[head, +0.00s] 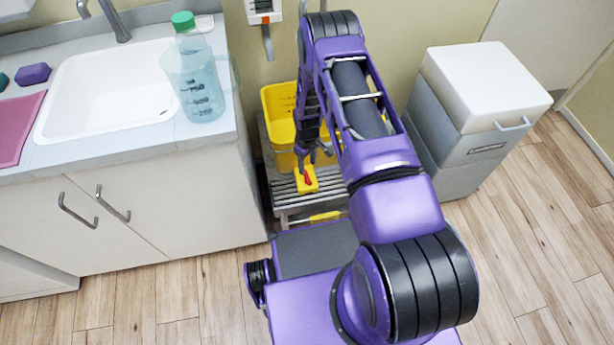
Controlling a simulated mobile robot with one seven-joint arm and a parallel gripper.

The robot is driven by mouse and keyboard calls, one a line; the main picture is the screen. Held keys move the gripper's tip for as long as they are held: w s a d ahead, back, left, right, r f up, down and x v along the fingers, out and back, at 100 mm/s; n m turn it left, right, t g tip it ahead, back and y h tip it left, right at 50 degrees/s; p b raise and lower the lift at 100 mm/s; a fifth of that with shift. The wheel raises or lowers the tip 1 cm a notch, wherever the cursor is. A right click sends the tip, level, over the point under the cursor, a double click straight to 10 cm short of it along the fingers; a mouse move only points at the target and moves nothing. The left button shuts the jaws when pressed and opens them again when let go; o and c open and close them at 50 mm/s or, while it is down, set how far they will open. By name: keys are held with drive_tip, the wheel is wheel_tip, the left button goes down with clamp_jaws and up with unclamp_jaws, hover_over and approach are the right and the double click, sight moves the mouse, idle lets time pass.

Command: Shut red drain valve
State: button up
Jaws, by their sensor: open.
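The red drain valve (308,178) shows as a small red lever on a yellow fitting (301,188), at the front of the yellow bucket (274,102). The fitting sits just over a slatted grey stand (284,199). My gripper (312,162) points down right by the red lever, behind and slightly above it in the picture. It is open, and nothing shows between its fingers. I cannot tell whether a finger touches the lever. My arm hides the right part of the bucket and stand.
A counter with a white sink (110,95) and a clear green-capped bottle (201,80) stands left. A grey bin with a white lid (487,82) stands right. A wall box (263,8) hangs above the bucket. Wooden floor (540,240) is clear at right.

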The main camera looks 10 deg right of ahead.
sight(307, 176)
wheel_tip(307, 176, down, 8)
drive_tip(key=shift+b, duration=0.4)
